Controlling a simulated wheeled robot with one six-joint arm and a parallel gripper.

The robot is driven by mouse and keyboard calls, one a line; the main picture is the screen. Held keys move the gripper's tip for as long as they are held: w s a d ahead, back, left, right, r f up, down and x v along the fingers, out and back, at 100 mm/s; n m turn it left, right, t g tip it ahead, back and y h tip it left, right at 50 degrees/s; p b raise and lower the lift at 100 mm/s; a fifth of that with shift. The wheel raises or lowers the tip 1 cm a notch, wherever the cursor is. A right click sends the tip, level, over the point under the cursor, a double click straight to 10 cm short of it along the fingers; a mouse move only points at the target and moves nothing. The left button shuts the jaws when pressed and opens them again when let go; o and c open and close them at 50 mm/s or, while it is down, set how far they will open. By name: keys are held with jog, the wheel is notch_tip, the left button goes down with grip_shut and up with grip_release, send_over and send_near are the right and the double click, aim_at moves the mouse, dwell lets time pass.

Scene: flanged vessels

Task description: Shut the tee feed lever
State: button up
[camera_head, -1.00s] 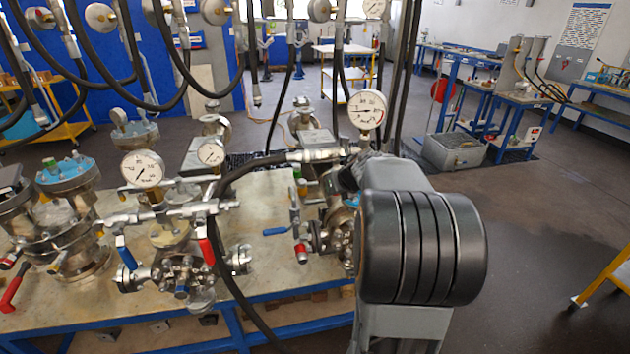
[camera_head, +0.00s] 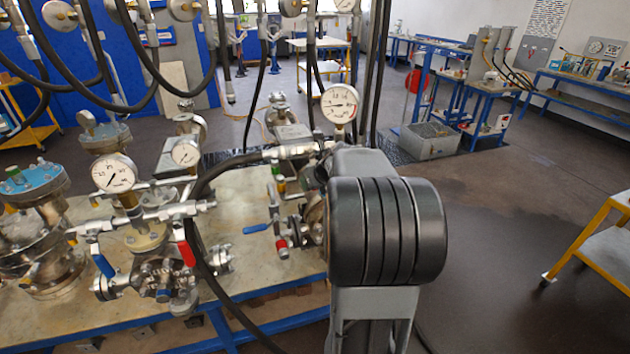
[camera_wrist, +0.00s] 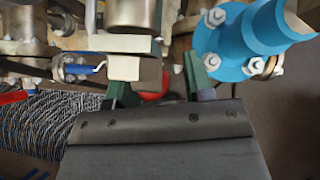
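In the head view several vessels with levers stand on the bench. The near vessel has a blue lever (camera_head: 103,262) and a red lever (camera_head: 186,250). Further right are another blue lever (camera_head: 257,229) and a red-tipped handle (camera_head: 282,245) beside my arm. I cannot tell which is the tee feed lever. In the wrist view my gripper (camera_wrist: 158,88) is open, its green fingertips apart. A pale metal block (camera_wrist: 124,66) and a partly hidden red part (camera_wrist: 152,78) show at the gap. A small blue lever (camera_wrist: 85,68) lies left of the block. My arm hides the gripper in the head view.
A blue flanged fitting (camera_wrist: 250,40) sits close to the right finger. A braided grey mat (camera_wrist: 65,128) lies at left. A black hose (camera_head: 205,215) hangs in front of the vessels. Gauges (camera_head: 339,104) stand above.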

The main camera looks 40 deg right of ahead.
jog(key=shift+s+r, duration=0.1)
jog(key=v, duration=1.3)
jog(key=shift+s+r, duration=0.2)
jog(key=shift+s, duration=0.05)
jog(key=shift+a, duration=0.1)
